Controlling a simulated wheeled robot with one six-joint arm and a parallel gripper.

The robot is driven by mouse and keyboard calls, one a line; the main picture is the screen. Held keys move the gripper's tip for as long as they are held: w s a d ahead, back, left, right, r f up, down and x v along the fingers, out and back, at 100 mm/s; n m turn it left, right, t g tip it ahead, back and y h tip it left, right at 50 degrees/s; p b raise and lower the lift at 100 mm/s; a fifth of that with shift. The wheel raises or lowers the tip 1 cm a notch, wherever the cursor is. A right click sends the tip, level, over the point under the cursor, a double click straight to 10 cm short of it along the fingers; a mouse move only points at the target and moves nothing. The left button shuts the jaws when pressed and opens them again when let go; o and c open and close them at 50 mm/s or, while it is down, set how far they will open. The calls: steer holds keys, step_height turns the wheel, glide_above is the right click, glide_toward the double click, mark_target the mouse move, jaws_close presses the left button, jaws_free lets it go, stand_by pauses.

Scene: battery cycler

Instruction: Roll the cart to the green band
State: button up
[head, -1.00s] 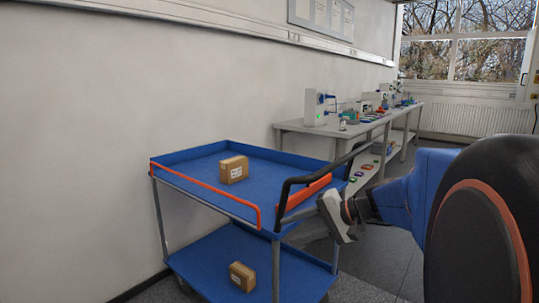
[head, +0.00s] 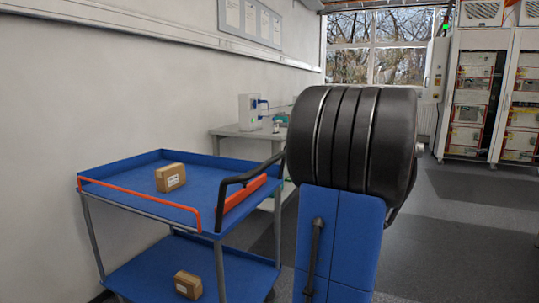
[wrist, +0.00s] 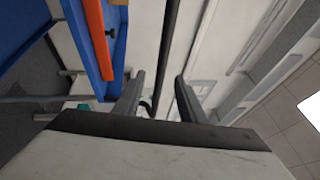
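The cart (head: 158,216) stands at the left beside the wall in the head view. It has two blue trays, orange rails and a black handle (head: 236,183) at its right end. In the wrist view, an orange rail (wrist: 99,40) and blue tray edge lie left of my gripper (wrist: 158,92). My gripper's two fingers are apart. A dark bar, apparently the handle (wrist: 169,50), runs between or just beyond them; I see gaps on both sides and cannot tell the depth. In the head view my arm hides the gripper. No green band shows.
A cardboard box (head: 170,178) sits on the upper tray and another box (head: 188,285) on the lower one. A workbench (head: 235,132) stands behind the cart. Tall cabinets (head: 490,95) stand at the back right. The grey floor (head: 450,230) at the right is clear.

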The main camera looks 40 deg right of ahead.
steer(key=w+r, duration=0.3)
steer(key=w, duration=1.3)
steer(key=shift+w+d+r, duration=0.15)
steer(key=shift+w+d, duration=0.25)
steer(key=shift+c, duration=0.2)
jaws_close()
